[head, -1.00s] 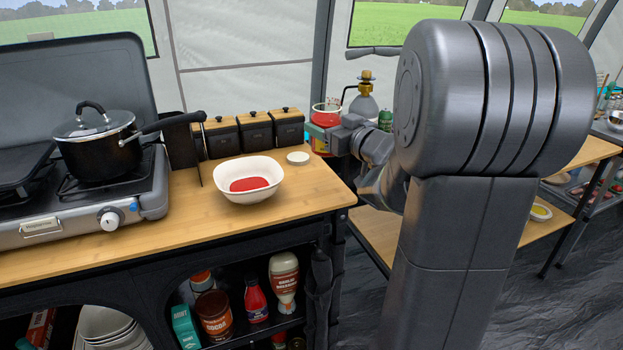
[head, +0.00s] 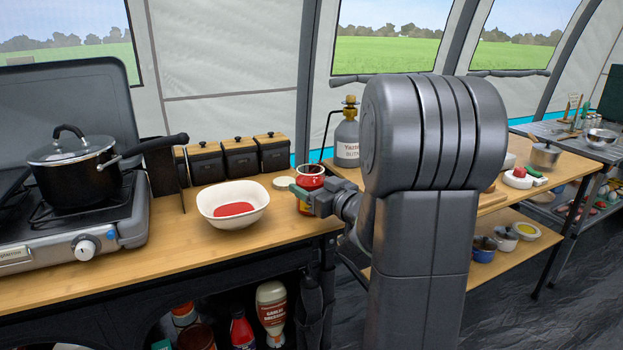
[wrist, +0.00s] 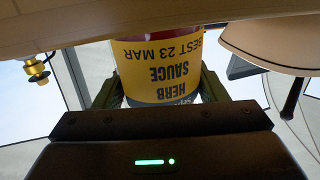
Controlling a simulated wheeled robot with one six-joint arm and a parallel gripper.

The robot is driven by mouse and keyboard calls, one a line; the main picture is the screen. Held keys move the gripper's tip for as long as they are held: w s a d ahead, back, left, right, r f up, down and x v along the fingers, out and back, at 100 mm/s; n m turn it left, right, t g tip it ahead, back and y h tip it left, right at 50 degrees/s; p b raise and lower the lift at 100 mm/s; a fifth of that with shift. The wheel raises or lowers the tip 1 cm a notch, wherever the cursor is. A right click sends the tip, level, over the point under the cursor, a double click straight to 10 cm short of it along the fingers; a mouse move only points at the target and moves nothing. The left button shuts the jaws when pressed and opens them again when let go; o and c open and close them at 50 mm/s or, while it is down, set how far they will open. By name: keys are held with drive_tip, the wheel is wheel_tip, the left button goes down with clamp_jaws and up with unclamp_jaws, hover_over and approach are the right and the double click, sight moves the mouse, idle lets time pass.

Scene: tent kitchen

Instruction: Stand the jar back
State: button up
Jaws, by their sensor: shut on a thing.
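The herb sauce jar (head: 310,177) is glass with red sauce inside and a yellow label. It is upright at the right end of the wooden counter (head: 283,231). My gripper (head: 303,199) is shut on it from the right side. In the wrist view, which is upside down, the fingers flank the yellow label (wrist: 160,70), and the jar's base is close to the counter edge. I cannot tell whether it touches the counter. A pale round lid (head: 284,183) lies on the counter just left of the jar.
A white bowl (head: 213,210) with red sauce stands left of the jar. Black canisters (head: 240,158) line the counter's back. A stove with a black pot (head: 75,178) is at the left. A gas bottle (head: 347,140) is behind the jar. Bare counter lies in front of the bowl.

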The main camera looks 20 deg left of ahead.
drive_tip(key=o, duration=1.4)
drive_tip(key=shift+f, duration=0.1)
drive_tip(key=shift+o, duration=0.2)
drive_tip(key=p+v, duration=0.1)
drive_tip(key=v, duration=1.1)
drive_tip(key=b+x, duration=0.1)
drive_tip(key=x, duration=1)
drive_tip(key=shift+a, duration=0.35)
drive_tip(key=shift+w+a+r+p, duration=0.1)
drive_tip(key=shift+r+p, duration=0.1)
drive_tip(key=shift+r, duration=0.25)
drive_tip(key=shift+w+a+r+p, duration=0.1)
drive_tip(key=shift+r+p, duration=0.05)
drive_tip(key=shift+r, duration=0.3)
drive_tip(key=shift+d+r, duration=0.1)
drive_tip(key=shift+r, duration=0.35)
